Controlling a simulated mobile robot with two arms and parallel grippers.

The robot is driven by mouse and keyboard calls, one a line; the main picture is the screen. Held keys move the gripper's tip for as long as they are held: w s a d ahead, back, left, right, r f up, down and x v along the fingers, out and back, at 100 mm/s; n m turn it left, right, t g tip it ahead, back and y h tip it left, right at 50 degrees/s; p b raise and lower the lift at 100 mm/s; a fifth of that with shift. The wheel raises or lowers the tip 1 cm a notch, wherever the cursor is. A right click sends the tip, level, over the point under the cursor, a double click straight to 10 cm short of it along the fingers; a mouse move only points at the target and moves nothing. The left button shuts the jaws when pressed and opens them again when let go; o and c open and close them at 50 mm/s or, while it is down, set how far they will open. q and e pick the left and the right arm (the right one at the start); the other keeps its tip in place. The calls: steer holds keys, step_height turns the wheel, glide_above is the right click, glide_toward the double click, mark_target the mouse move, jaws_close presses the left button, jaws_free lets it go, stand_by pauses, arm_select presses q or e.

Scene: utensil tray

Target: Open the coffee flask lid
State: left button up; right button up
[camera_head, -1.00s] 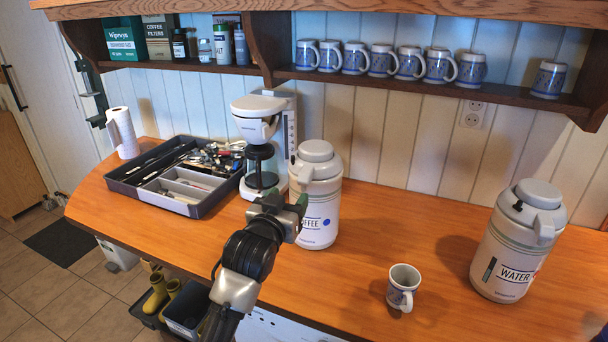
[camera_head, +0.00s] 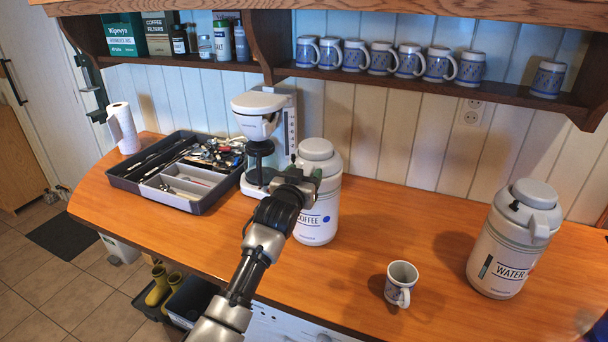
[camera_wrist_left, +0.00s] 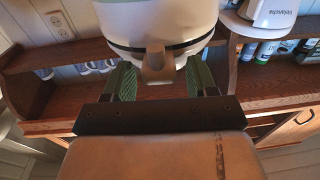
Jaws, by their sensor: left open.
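The coffee flask (camera_head: 318,222) stands upright on the counter, white with a grey lid (camera_head: 316,150) that sits on its top. My left gripper (camera_head: 304,178) is in front of the flask's upper part, just below the lid, and covers part of it. In the left wrist view the gripper (camera_wrist_left: 160,85) is open, with one green finger on each side of the flask's beige spout or handle (camera_wrist_left: 158,66). I cannot tell whether the fingers touch it. My right gripper is not in view.
A water flask (camera_head: 508,255) stands at the right, and a patterned mug (camera_head: 401,284) stands on the counter (camera_head: 370,225) between the flasks. A coffee maker (camera_head: 262,115) and a utensil tray (camera_head: 207,205) are at the left. A shelf (camera_head: 400,82) with several mugs runs above.

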arm_select(q)
jaws_close()
steer(key=shift+r+p, duration=0.45)
steer(key=shift+p, duration=0.2)
steer(key=r+g+p, duration=0.1)
steer(key=p, duration=0.2)
steer(key=w+r+g+p, duration=0.1)
steer(key=r+p, duration=0.1)
steer(key=p, duration=0.1)
steer(key=r+g+y+p, duration=0.1)
steer(key=r+p, duration=0.1)
steer(key=p, duration=0.1)
steer(key=shift+w+d+r+g+p, duration=0.2)
steer(key=shift+w+r+g+p, duration=0.05)
steer(key=shift+g+p, duration=0.15)
steer(key=shift+w+d+r+g+p, duration=0.1)
steer(key=shift+w+r+g+p, duration=0.3)
steer(key=shift+r+g+p, duration=0.2)
steer(key=shift+w+d+r+g+y, duration=0.2)
steer(key=shift+w+r+g+y, duration=0.2)
steer(key=shift+w+r+g, duration=0.45)
steer(key=shift+s, duration=0.1)
